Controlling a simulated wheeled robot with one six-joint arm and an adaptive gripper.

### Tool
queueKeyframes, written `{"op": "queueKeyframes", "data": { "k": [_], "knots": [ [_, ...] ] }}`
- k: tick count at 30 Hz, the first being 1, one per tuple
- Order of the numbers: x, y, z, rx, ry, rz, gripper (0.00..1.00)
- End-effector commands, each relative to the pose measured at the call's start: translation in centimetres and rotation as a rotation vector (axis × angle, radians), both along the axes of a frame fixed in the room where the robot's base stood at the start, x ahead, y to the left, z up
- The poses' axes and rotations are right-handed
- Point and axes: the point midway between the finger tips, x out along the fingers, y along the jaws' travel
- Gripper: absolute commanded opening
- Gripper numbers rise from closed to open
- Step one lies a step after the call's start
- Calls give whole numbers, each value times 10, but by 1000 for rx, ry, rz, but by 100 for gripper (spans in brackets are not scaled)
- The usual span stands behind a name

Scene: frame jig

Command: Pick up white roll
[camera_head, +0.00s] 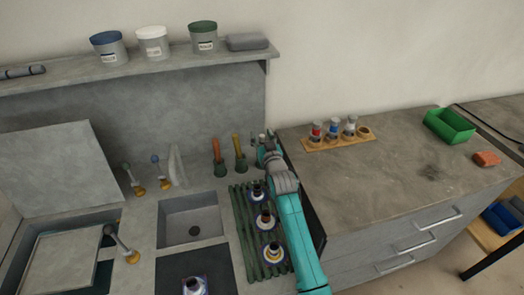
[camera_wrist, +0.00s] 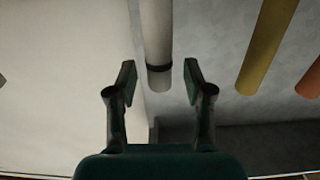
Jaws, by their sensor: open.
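In the wrist view a slim white roll (camera_wrist: 157,35) with a dark band near its end comes in from the top edge. My gripper (camera_wrist: 159,82) is open, one finger on each side of the roll's end. Gaps show between the roll and both fingers, so it is not gripped. In the head view my gripper (camera_head: 266,143) is at the back of the counter, beside the right end of the grey back panel. It largely hides the roll there.
Yellow-handled (camera_head: 238,150) and orange-handled (camera_head: 217,152) tools stand just left of my gripper. A green slatted rack (camera_head: 244,238) with several dark-topped items lies beside my arm. A wooden holder (camera_head: 338,142) with small bottles is to the right. A shelf (camera_head: 150,68) hangs above.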

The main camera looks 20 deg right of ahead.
Motion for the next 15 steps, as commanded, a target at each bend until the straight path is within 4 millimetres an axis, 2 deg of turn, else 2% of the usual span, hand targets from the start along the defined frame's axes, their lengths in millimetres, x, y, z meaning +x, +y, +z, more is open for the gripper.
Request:
{"op": "queueKeyframes", "data": {
  "k": [4, 10, 15],
  "knots": [
    [0, 0, 0, 0, 0, 0, 52],
    [0, 0, 0, 0, 0, 0, 2],
    [0, 0, 0, 0, 0, 0, 0]
  ]
}}
